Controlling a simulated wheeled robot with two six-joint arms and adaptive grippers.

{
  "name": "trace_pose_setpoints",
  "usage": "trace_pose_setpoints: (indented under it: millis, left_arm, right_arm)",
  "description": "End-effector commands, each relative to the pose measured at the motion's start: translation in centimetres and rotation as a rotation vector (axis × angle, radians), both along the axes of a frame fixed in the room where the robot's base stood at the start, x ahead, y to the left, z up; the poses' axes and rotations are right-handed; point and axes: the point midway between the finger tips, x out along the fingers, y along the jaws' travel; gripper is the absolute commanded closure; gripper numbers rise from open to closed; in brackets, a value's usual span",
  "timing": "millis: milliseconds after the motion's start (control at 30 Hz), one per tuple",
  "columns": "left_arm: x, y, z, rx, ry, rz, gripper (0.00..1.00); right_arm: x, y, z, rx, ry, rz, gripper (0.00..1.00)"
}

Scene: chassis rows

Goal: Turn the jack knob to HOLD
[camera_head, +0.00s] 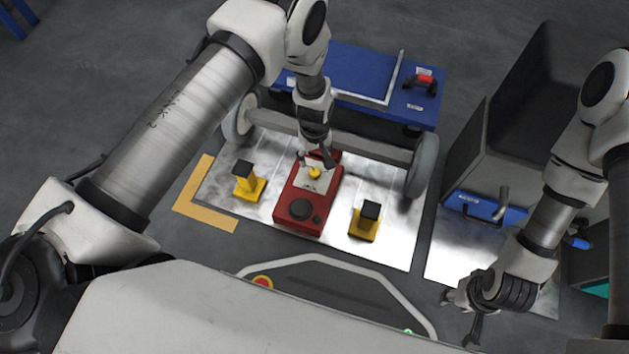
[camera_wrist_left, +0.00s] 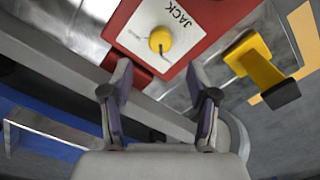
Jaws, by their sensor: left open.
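The jack (camera_head: 302,212) is a red box on the metal floor plate, with a black round pad on its near end. Its yellow knob (camera_head: 314,172) sits on a white panel (camera_head: 313,182) at the far end. In the left wrist view the knob (camera_wrist_left: 160,40) is on the white panel marked JACK; the smaller lettering is too small to read. My left gripper (camera_head: 317,156) is above the far end of the jack, apart from the knob. In the left wrist view its fingers (camera_wrist_left: 158,95) are spread and empty. My right gripper (camera_head: 462,314) hangs at the lower right, away from the jack.
Yellow stands with black tops flank the jack at left (camera_head: 248,182) and right (camera_head: 366,220). A wheeled axle (camera_head: 345,146) and blue chassis (camera_head: 350,72) lie behind. A grey seat-like block (camera_head: 515,125) stands right. An orange floor mark (camera_head: 205,212) lies left.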

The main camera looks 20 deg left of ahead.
Motion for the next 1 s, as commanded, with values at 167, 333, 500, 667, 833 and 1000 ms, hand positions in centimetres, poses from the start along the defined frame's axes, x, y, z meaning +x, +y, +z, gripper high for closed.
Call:
trace_pose_setpoints:
  millis: [167,333,500,667,833,1000]
  left_arm:
    - [-0.1,0.0,-2.7,0.0,0.002,0.001,0.4]
    - [-0.1,0.0,-6.2,0.0,0.001,0.0,0.4]
    - [-0.1,0.0,-7.5,0.001,0.001,-0.001,0.4]
    - [-0.1,0.0,-7.4,0.001,0.001,-0.001,0.4]
    - [-0.1,0.1,-7.4,0.001,0.001,-0.001,0.86]
    - [-0.1,0.1,-7.4,0.001,0.001,-0.001,1.0]
  right_arm:
    - [0.1,0.0,-1.6,0.0,-0.003,-0.002,0.6]
    - [0.2,-0.1,-3.7,-0.001,-0.005,-0.006,0.6]
    - [0.2,-0.1,-4.4,-0.001,-0.007,-0.009,0.6]
    - [0.3,-0.1,-4.2,-0.001,-0.007,-0.009,0.6]
    - [0.3,-0.1,-4.2,-0.001,-0.007,-0.009,0.6]
    - [0.2,-0.1,-4.2,-0.001,-0.006,-0.009,0.6]
